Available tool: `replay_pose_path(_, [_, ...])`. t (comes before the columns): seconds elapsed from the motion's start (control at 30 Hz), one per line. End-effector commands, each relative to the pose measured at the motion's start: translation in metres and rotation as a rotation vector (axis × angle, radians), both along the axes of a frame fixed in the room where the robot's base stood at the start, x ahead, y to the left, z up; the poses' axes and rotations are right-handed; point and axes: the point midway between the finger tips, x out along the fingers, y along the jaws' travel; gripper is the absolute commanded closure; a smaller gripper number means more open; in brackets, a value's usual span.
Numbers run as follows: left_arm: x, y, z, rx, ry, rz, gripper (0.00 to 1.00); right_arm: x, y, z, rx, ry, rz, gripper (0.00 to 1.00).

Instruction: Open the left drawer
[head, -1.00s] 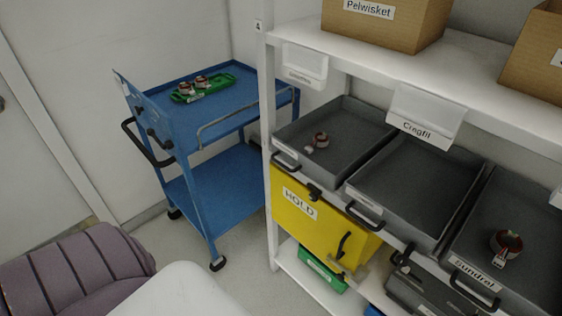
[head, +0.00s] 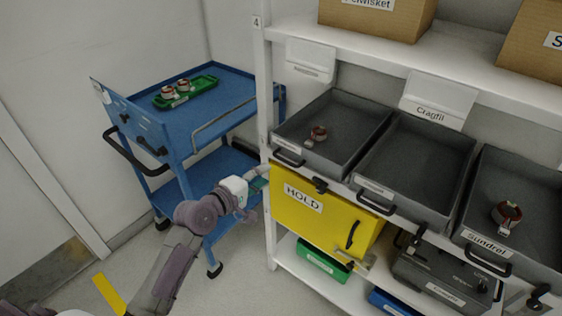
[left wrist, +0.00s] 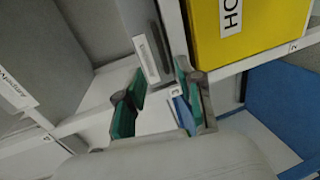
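The left drawer (head: 345,120) is a dark grey open-topped bin on the middle shelf. A red-and-silver stator part (head: 318,133) lies in it. Its black handle (head: 288,158) is on the front, below a white label. My left gripper (head: 258,176) is beside the white shelf post, below and left of that handle, and small in the head view. In the left wrist view my left gripper (left wrist: 160,82) is open and empty, its teal-padded fingers apart. A grey drawer front with a white label (left wrist: 146,60) shows beyond the fingertips. My right gripper is not in view.
A yellow HOLD box (head: 315,215) sits directly under the left drawer. Two more grey drawers (head: 415,165) (head: 540,200) stand to the right. A blue cart (head: 215,100) with a green tray (head: 185,92) stands left of the shelf. The shelf post (head: 264,100) is close to my gripper.

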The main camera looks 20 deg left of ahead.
Motion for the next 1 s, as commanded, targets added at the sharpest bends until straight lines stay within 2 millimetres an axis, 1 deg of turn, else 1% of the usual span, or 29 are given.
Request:
replay_pose_path(0.03, [0.01, -0.004, -0.001, 0.0, -0.001, 0.0, 0.63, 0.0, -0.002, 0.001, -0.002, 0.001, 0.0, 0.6])
replay_pose_path(0.1, [0.025, -0.009, -0.004, 0.0, -0.001, 0.0, 0.63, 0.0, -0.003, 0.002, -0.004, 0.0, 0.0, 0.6])
replay_pose_path(0.3, [0.064, -0.023, -0.014, 0.001, 0.0, 0.0, 0.63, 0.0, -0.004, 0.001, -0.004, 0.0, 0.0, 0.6])
replay_pose_path(0.5, [0.092, -0.033, -0.022, 0.002, 0.0, 0.0, 0.63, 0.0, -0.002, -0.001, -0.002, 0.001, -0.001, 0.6])
replay_pose_path(0.7, [0.103, -0.038, -0.024, 0.003, 0.0, 0.0, 0.63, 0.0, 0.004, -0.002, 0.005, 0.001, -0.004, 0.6])
replay_pose_path(0.97, [0.104, -0.038, -0.024, 0.003, 0.0, 0.0, 0.63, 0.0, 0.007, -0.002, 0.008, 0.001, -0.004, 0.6])
replay_pose_path(1.0, [0.104, -0.038, -0.024, 0.003, 0.0, 0.0, 0.68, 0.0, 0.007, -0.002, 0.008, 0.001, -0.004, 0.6])
